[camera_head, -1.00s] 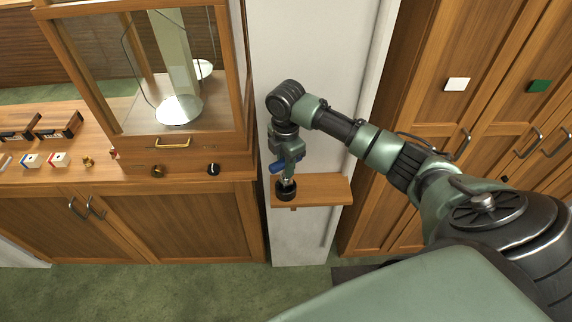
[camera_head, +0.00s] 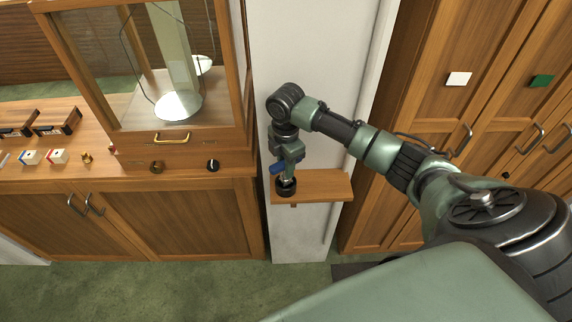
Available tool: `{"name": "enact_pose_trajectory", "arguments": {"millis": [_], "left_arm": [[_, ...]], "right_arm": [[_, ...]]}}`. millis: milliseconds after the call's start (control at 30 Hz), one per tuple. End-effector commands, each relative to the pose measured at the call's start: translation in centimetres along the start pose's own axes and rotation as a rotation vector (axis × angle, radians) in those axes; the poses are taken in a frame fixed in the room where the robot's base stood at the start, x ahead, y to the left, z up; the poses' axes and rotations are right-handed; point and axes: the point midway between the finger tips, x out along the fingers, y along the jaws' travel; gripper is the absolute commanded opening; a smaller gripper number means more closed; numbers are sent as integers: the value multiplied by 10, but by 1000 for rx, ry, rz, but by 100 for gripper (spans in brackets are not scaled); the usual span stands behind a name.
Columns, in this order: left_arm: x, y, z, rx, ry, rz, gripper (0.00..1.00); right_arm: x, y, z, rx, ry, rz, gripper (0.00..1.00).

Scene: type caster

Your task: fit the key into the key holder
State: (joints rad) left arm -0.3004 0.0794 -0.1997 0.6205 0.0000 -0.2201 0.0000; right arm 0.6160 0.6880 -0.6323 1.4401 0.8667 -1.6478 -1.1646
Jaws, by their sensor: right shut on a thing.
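My right gripper (camera_head: 286,170) points straight down over the left end of the small wooden shelf. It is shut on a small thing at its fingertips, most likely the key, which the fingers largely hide. A blue piece (camera_head: 277,168) shows at the gripper's left side; I cannot tell whether it belongs to the key. A black round piece (camera_head: 286,189), seemingly the key holder, stands on the shelf directly beneath the fingertips. The fingertips are at or just above its top; I cannot tell whether the key has entered it. My left gripper is not in view.
The wooden shelf (camera_head: 325,186) sticks out from a white wall column (camera_head: 320,60); its right part is bare. A counter with a glass-fronted case (camera_head: 110,70) and knobs stands to the left. Tall wooden cabinets (camera_head: 440,110) stand to the right.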

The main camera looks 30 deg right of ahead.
Motion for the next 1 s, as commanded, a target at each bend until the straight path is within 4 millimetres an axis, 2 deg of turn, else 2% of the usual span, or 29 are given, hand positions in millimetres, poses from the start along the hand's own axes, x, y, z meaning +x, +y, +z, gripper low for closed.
{"name": "enact_pose_trajectory", "arguments": {"millis": [833,867,900,933,1000], "left_arm": [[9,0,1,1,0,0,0],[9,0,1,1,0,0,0],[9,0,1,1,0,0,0],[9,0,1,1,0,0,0],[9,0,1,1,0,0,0]], "right_arm": [[22,0,0,0,0,0,0],[22,0,0,0,0,1,26],[21,0,0,0,0,1,37],[21,0,0,0,0,1,46],[21,0,0,0,0,1,49]]}}
